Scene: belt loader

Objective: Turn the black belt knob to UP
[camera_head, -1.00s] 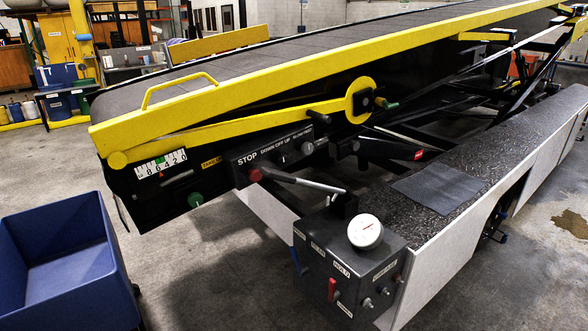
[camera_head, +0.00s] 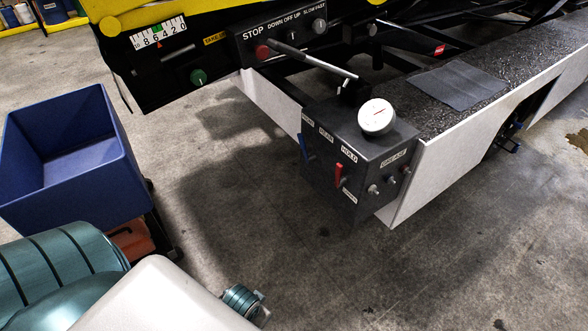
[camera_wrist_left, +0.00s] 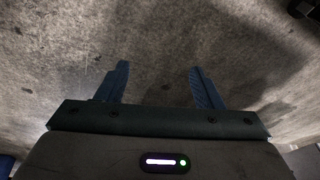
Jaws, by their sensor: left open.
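The black belt knob (camera_head: 293,37) sits on the dark control panel (camera_head: 246,48) under the words DOWN OFF UP, at the top of the head view. It is small, and I cannot tell its exact setting. A red STOP button (camera_head: 262,51) is to its left and a grey SLOW/FAST knob (camera_head: 319,26) to its right. My left gripper (camera_wrist_left: 160,84) is open and empty in the left wrist view, with only concrete floor beyond its fingers. Parts of my arm show at the bottom left of the head view, well below the panel. My right gripper is not in view.
A grey lever (camera_head: 318,66) juts out below the panel. A blue bin (camera_head: 75,165) is at left. Open floor lies between.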

